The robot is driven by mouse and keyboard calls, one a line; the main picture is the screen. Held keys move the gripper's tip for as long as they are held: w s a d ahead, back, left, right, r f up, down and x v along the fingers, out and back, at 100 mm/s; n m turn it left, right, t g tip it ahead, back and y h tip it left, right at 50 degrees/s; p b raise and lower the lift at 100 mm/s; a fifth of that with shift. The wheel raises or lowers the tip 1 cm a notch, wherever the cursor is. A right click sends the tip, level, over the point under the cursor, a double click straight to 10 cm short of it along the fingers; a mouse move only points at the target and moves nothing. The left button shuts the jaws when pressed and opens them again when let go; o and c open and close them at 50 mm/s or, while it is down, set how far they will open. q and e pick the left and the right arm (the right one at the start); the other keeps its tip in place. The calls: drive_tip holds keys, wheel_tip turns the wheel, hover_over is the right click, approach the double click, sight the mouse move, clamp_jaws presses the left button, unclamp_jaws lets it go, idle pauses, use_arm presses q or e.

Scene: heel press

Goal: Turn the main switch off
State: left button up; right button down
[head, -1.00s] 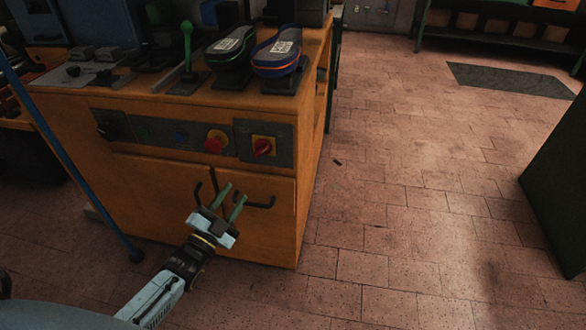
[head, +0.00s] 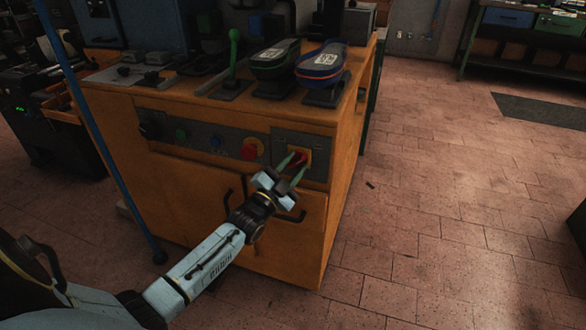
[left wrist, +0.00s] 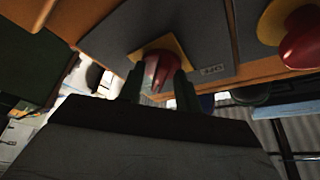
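The main switch (head: 298,156) is a red rotary knob on a yellow square plate, on the grey panel at the right of the orange cabinet's front. My left gripper (head: 292,167) is just in front of it with its two green fingers apart, partly covering the knob. In the left wrist view the red knob (left wrist: 158,72) shows between the two fingers (left wrist: 160,88), with the yellow plate behind it. I cannot tell whether the fingers touch the knob. My right gripper is not in view.
A red mushroom button (head: 251,149) sits left of the switch. Black door handles (head: 290,214) are below. Shoe forms (head: 321,62) and a green-knobbed lever (head: 233,58) stand on the cabinet top. A blue post (head: 100,140) stands at left.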

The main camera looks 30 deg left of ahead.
use_arm(q)
drive_tip(key=shift+c, duration=0.3)
clamp_jaws()
